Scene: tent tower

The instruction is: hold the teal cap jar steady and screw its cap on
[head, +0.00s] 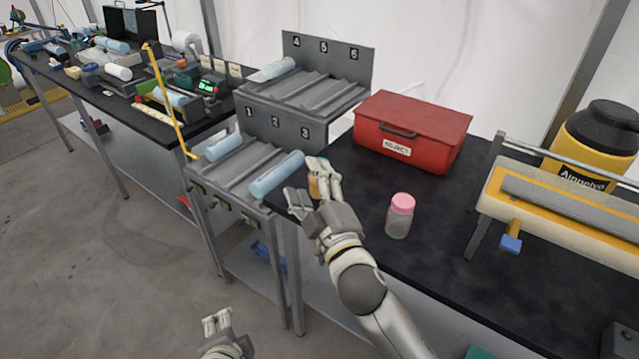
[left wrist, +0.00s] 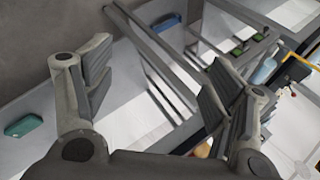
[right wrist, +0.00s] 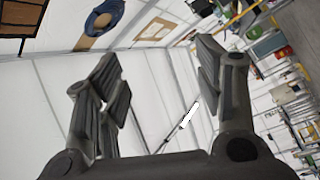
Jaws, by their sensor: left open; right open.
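A clear jar with a pink cap (head: 401,214) stands upright on the black table, right of my right gripper. My right gripper (head: 306,182) is open; the right wrist view (right wrist: 155,85) shows nothing between its fingers. My left gripper (head: 216,324) is open and low, over the floor side, away from the table. In the left wrist view (left wrist: 150,85) its fingers are empty.
A red box (head: 440,120) stands at the back of the black table (head: 440,250). A numbered rack (head: 240,165) holding blue cylinders adjoins the table's left end. A cream-and-yellow device (head: 560,205) and a yellow container (head: 590,145) are at right. A teal item (left wrist: 23,126) lies low.

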